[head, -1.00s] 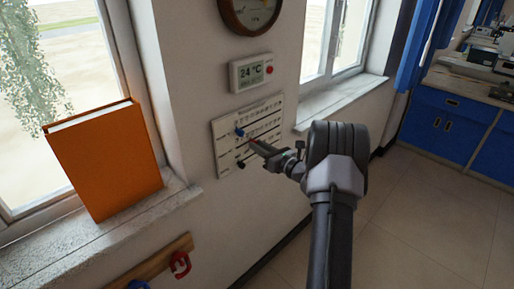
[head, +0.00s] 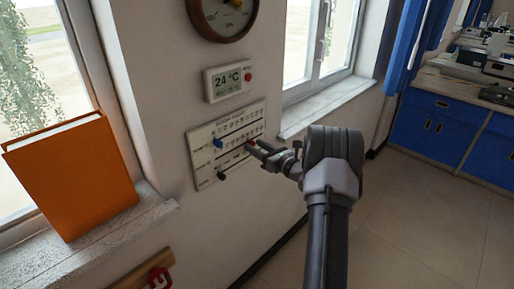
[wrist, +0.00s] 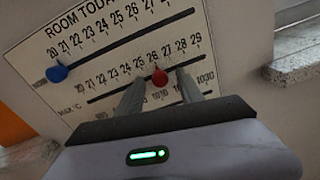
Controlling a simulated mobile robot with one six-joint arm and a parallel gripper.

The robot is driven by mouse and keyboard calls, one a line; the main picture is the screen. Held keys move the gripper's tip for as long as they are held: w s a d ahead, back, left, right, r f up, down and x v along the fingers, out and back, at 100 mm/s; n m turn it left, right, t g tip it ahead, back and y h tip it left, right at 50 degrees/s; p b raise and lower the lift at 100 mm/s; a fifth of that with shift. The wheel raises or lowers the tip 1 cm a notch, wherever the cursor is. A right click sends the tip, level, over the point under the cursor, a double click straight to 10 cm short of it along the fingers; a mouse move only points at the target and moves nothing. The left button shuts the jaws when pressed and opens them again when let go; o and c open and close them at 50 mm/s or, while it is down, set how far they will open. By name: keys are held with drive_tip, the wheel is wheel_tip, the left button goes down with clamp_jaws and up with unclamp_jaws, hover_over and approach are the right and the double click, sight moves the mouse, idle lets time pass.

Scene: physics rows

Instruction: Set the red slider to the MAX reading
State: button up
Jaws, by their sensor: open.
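A white board (head: 203,172) headed "ROOM TODAY" hangs on the wall with several slots and number scales. The red slider (wrist: 160,76) sits in the second slot, near 26 on a scale of about 20 to 29; "MAX °C" is printed at that row's left. It also shows in the head view (head: 250,142). My gripper (wrist: 160,88) is open, with one finger on each side of the red slider; contact cannot be told. In the head view my gripper (head: 256,149) reaches the board's right half. The thermometer display (head: 228,80) above reads 24 °C; its smaller line is unreadable.
A blue slider (wrist: 57,73) sits at the left of the upper slot, and a black slider (head: 222,175) sits low on the board. An orange book (head: 75,175) stands on the left sill. A round gauge (head: 222,12) hangs above. Floor space at right is clear.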

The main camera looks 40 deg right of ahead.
drive_tip(key=s+p, duration=0.3)
drive_tip(key=s, duration=1.4)
drive_tip(key=shift+s+d, duration=0.25)
drive_tip(key=shift+d, duration=0.1)
drive_tip(key=w+a+r+n+g+y, duration=0.1)
drive_tip(key=a+r+n+g+y, duration=0.3)
drive_tip(key=a, duration=0.6)
drive_tip(key=w+a+r+n+g+y, duration=0.1)
drive_tip(key=a+r+n+g+y, duration=0.15)
drive_tip(key=a+n, duration=0.55)
drive_tip(key=w+a+r+n+g+y, duration=0.1)
drive_tip(key=a+r+n+g+y, duration=0.2)
drive_tip(key=a, duration=1)
drive_tip(key=s+a+r+n+g+h, duration=0.1)
drive_tip(key=s+a+n+h, duration=0.3)
drive_tip(key=s+n, duration=0.5)
drive_tip(key=s+a+r+n+g+h+b, duration=0.1)
drive_tip(key=s+a+n+h, duration=0.3)
drive_tip(key=s+a+n, duration=0.4)
drive_tip(key=shift+s+a+r+n+g, duration=0.15)
drive_tip(key=shift+s+r+n+g, duration=0.2)
drive_tip(key=shift+s+r+n, duration=0.2)
